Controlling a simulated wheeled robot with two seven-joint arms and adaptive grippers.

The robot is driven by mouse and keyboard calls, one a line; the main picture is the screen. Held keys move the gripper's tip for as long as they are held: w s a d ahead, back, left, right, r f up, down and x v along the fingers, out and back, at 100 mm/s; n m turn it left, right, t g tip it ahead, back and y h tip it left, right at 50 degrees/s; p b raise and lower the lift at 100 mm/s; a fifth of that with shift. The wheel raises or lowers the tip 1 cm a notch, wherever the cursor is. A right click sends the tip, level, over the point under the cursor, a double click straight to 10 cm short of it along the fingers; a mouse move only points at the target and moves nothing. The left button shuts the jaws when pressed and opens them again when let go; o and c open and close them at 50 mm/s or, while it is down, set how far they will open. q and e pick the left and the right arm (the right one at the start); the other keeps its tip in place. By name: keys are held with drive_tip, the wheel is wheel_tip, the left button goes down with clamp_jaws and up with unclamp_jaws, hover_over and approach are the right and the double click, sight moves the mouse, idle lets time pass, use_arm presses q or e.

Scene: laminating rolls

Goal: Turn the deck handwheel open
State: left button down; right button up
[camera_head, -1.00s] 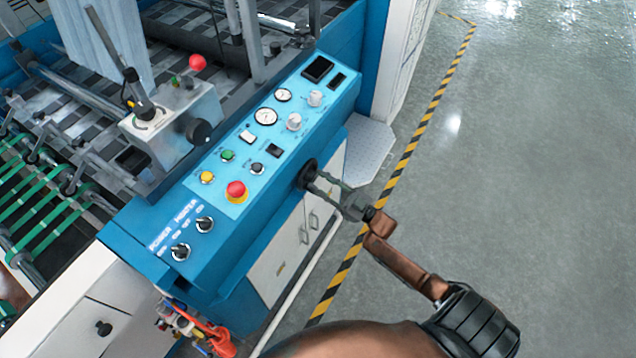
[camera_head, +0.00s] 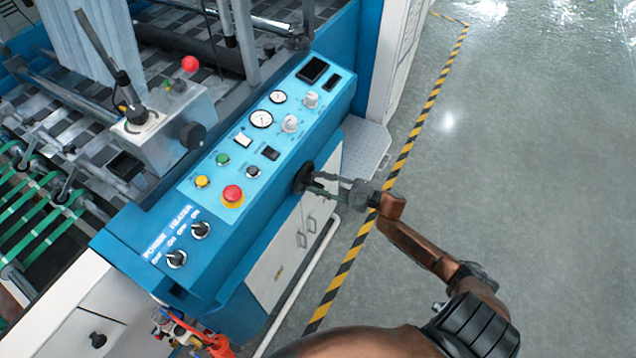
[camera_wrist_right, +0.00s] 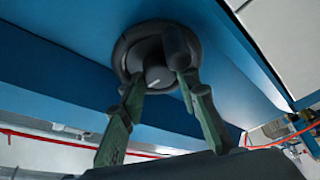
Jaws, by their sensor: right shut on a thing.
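The deck handwheel (camera_head: 302,180) is a black round wheel on the side face of the blue console. In the right wrist view, the handwheel (camera_wrist_right: 130,48) shows a dark rim, a hub with a light mark and a stubby handle. My right gripper (camera_head: 316,183) reaches the wheel from the right, with its fingers up against it. In the right wrist view, the gripper's greenish fingers (camera_wrist_right: 160,82) are spread apart around the lower hub and handle, shut on the wheel. The exact contact is partly hidden. My left gripper is not in view.
The console panel (camera_head: 215,185) carries gauges, switches and a red stop button (camera_head: 232,194) just left of the wheel. White cabinet doors (camera_head: 275,255) lie below. A grey box with a black knob (camera_head: 192,134) sits further left. Open floor (camera_head: 520,180) lies right.

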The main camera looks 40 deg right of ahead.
drive_tip(key=shift+d+n, duration=0.1)
drive_tip(key=shift+n, duration=0.2)
drive_tip(key=o, duration=0.9)
drive_tip(key=shift+o, duration=1.3)
drive_tip(key=v, duration=1.2)
drive_tip(key=shift+r, duration=0.1)
